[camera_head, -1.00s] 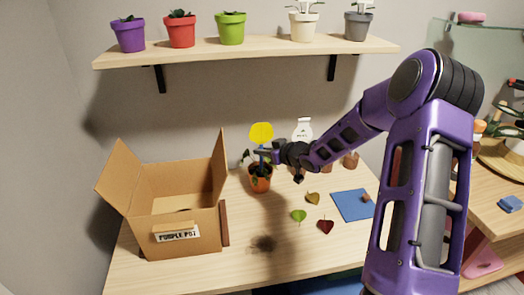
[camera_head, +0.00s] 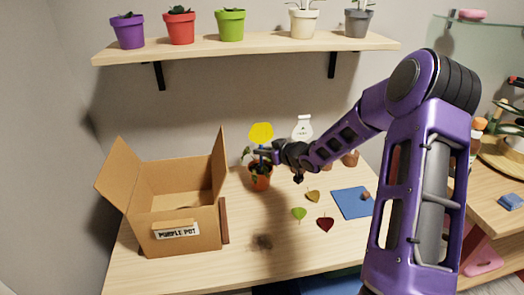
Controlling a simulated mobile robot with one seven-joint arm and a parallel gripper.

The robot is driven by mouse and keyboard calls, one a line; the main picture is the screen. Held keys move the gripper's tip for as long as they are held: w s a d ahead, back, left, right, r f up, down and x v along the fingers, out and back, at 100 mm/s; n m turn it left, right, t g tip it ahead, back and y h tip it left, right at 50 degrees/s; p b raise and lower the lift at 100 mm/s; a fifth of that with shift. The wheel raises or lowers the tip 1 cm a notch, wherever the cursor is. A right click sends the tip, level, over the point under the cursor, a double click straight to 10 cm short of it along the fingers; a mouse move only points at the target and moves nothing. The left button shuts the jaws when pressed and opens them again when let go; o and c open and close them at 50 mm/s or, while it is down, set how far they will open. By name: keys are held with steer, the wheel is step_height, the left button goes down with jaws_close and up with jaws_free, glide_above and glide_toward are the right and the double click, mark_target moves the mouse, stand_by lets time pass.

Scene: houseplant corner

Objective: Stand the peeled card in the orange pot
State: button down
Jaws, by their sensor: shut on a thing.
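The yellow card (camera_head: 261,132) stands upright above the orange pot (camera_head: 260,183) at the back of the table. My gripper (camera_head: 262,154) is shut on the card's lower part, coming in from the right, just above the pot. A plant with dark leaves grows in the pot. The card's lower end is hidden by the gripper and leaves, so I cannot tell whether it touches the soil.
An open cardboard box (camera_head: 190,238) labelled "PURPLE POT" stands at left. A white pouch (camera_head: 302,127) stands behind my arm. Loose leaves (camera_head: 325,224) and a blue mat (camera_head: 350,203) lie to the right. Several potted plants line the shelf (camera_head: 260,45) above.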

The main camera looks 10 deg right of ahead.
mark_target(262, 163)
steer(key=shift+f, duration=0.2)
stand_by(0.5)
steer(key=shift+f+b, duration=1.65)
steer(key=shift+f, duration=0.6)
steer(key=c, duration=0.9)
jaws_free()
steer(key=shift+o, duration=0.2)
steer(key=p+v, duration=0.5)
steer(key=v, duration=0.5)
steer(key=shift+p, duration=0.3)
steer(key=shift+a, duration=0.1)
